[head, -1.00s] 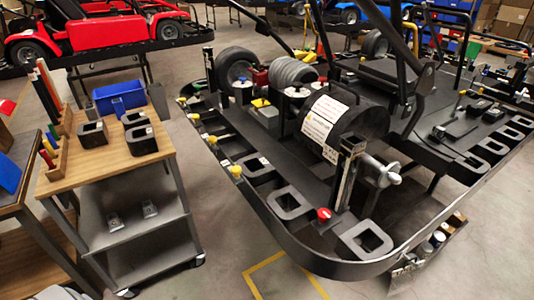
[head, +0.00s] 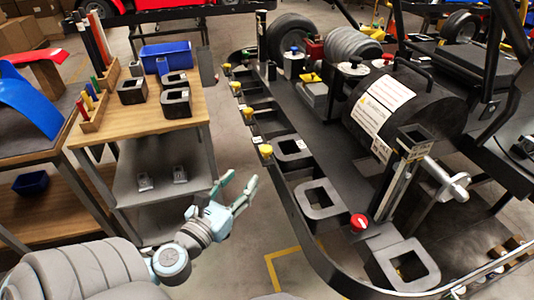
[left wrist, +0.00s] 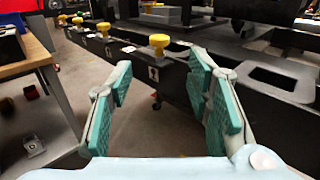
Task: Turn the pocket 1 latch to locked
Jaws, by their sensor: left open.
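Several yellow latch knobs line the left edge of the black kart frame (head: 305,215). The nearest yellow knob (head: 265,151) also shows in the left wrist view (left wrist: 159,43), upright above a small pale label. Farther yellow knobs stand behind it (head: 248,112) and (head: 236,87). The labels are too small to read, so I cannot tell which is pocket 1. My left gripper (head: 237,186) is open and empty, over the aisle left of the frame. In the left wrist view its fingers (left wrist: 160,75) stand apart, with the nearest knob beyond them. My right gripper is out of view.
A wooden-topped cart (head: 150,120) with a blue bin (head: 166,58) and black blocks stands on the left. A red knob (head: 358,221) sits on the frame near open rectangular pockets. Clear floor lies between cart and kart.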

